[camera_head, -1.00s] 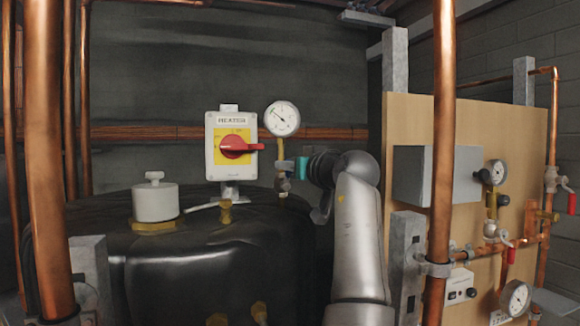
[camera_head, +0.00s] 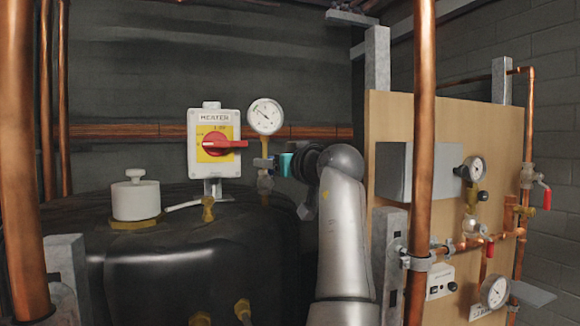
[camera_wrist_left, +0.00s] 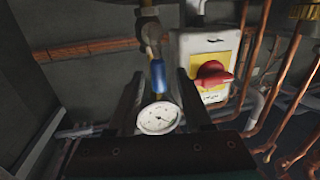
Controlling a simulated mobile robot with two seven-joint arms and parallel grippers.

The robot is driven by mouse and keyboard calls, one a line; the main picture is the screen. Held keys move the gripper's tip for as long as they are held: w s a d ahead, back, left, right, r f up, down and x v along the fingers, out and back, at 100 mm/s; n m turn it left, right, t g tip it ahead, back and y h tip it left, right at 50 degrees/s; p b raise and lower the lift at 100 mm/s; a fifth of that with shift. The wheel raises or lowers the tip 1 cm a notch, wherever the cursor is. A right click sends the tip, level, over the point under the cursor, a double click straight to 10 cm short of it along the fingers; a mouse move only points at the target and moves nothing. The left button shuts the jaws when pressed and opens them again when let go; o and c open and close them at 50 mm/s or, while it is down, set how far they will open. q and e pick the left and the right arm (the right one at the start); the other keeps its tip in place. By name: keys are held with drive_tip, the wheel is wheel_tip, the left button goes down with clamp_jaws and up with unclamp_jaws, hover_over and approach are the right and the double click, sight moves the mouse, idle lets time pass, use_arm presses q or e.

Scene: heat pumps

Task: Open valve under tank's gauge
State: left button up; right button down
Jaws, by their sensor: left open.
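The tank's gauge (camera_head: 265,116) is a round white dial on a brass stem above the black tank (camera_head: 190,265). Under it sits a small valve with a blue handle (camera_head: 261,163). My left gripper (camera_head: 276,164) is just right of this valve, its teal part facing the handle. In the left wrist view the gauge (camera_wrist_left: 158,118) appears below the blue handle (camera_wrist_left: 157,75). The open fingers of the left gripper (camera_wrist_left: 158,88) stand either side of the handle in the picture. I cannot tell whether they touch it. My right gripper is not in view.
A heater switch box (camera_head: 214,143) with a red knob stands just left of the gauge. A white-capped fitting (camera_head: 135,197) is on the tank top. A vertical copper pipe (camera_head: 424,150) stands right of my arm, before a wooden board (camera_head: 395,115) with other gauges and red-handled valves.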

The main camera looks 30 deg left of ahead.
use_arm(q)
drive_tip(key=b+v, duration=0.5)
drive_tip(key=v, duration=0.9)
drive_tip(key=shift+s, duration=0.15)
drive_tip(key=shift+d, duration=0.1)
